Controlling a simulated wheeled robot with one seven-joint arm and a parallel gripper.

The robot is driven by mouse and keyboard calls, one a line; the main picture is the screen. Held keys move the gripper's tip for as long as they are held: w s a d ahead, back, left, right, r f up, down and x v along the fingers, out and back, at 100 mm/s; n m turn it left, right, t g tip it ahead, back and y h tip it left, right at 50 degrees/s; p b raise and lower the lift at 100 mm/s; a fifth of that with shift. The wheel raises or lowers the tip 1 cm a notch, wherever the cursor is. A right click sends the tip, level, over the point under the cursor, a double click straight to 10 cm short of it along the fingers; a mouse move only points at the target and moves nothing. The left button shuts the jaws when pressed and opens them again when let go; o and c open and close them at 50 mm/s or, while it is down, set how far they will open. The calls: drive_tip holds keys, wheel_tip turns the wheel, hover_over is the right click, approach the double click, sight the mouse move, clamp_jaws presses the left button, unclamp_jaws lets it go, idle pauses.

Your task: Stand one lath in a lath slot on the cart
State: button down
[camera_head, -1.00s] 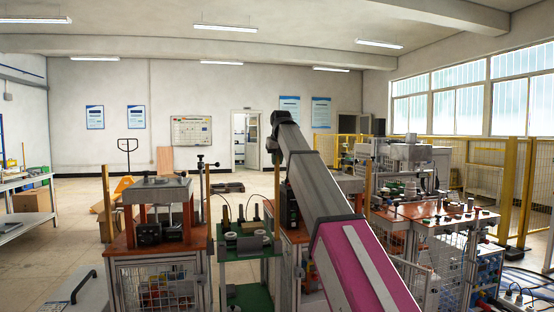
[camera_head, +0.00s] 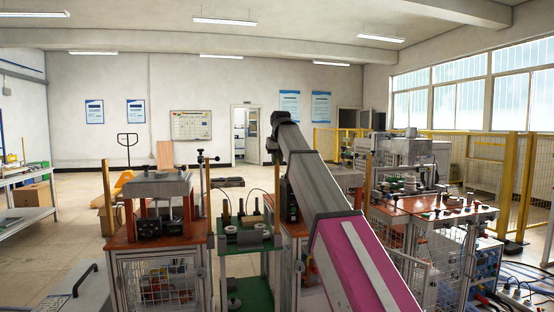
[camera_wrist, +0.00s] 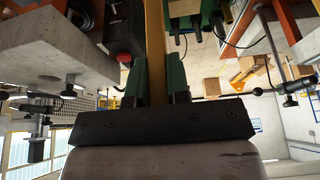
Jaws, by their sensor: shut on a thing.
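In the wrist view, my gripper (camera_wrist: 159,92) has its two green-padded fingers closed on a light wooden lath (camera_wrist: 155,45), which runs away from the jaws to the top edge of the picture. In the head view, an upright lath (camera_head: 277,185) stands out just left of my grey arm; I cannot tell whether it is the held one. A green cart (camera_head: 248,241) stands between two benches. My jaws and the slot openings cannot be made out in the head view.
The left bench (camera_head: 135,240) has an orange top and a grey block machine on it. An orange-topped bench (camera_head: 430,206) with small parts stands at the right. A yellow fence (camera_head: 515,185) lines the right side. Open floor (camera_head: 60,252) lies at the left.

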drive_tip(key=shift+f, duration=0.75)
drive_tip(key=c, duration=1)
unclamp_jaws()
drive_tip(key=shift+r, duration=0.1)
drive_tip(key=v, duration=1)
drive_tip(key=shift+s+r, duration=0.2)
drive_tip(key=shift+r, duration=0.05)
